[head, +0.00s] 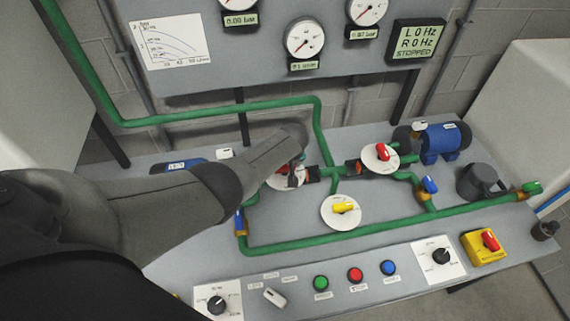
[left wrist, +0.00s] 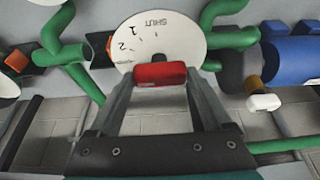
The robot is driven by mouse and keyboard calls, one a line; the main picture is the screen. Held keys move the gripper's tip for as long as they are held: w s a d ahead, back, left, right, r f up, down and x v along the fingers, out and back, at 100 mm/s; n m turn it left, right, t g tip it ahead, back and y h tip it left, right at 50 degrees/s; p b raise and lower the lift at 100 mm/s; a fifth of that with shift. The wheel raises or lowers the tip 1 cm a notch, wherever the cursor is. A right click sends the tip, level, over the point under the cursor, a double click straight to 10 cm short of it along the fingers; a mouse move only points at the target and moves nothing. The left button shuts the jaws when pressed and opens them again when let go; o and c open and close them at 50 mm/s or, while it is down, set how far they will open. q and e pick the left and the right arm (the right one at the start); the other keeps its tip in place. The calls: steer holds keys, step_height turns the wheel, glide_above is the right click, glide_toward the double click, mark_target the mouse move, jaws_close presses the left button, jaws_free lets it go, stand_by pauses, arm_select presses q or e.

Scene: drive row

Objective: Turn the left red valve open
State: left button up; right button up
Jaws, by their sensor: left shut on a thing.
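The left red valve has a red handle on a white round dial (head: 288,182), mostly hidden behind my left arm in the head view. In the left wrist view its red handle (left wrist: 160,74) lies between my left gripper's fingers (left wrist: 160,82), which are shut on it. The dial (left wrist: 165,35) there shows SHUT, 1 and 2, and the handle lies across the picture. In the head view my left gripper (head: 299,166) is at this valve, its fingertips partly hidden. My right gripper is not in view.
The right red valve (head: 382,152) and a yellow valve (head: 343,208) stand close by on green pipes. A blue pump (head: 440,141) is at the right. Gauges (head: 304,38) and a display (head: 415,40) hang behind. Buttons and knobs (head: 440,257) line the front edge.

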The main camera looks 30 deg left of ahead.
arm_select(q)
steer(key=o, duration=1.2)
steer(key=shift+c, duration=0.2)
steer(key=shift+s+d+r+p, duration=0.1)
steer(key=shift+r+p, duration=0.25)
steer(key=shift+r, duration=0.1)
steer(key=p+v, duration=0.4)
steer(key=v, duration=1)
steer(key=shift+r, duration=0.15)
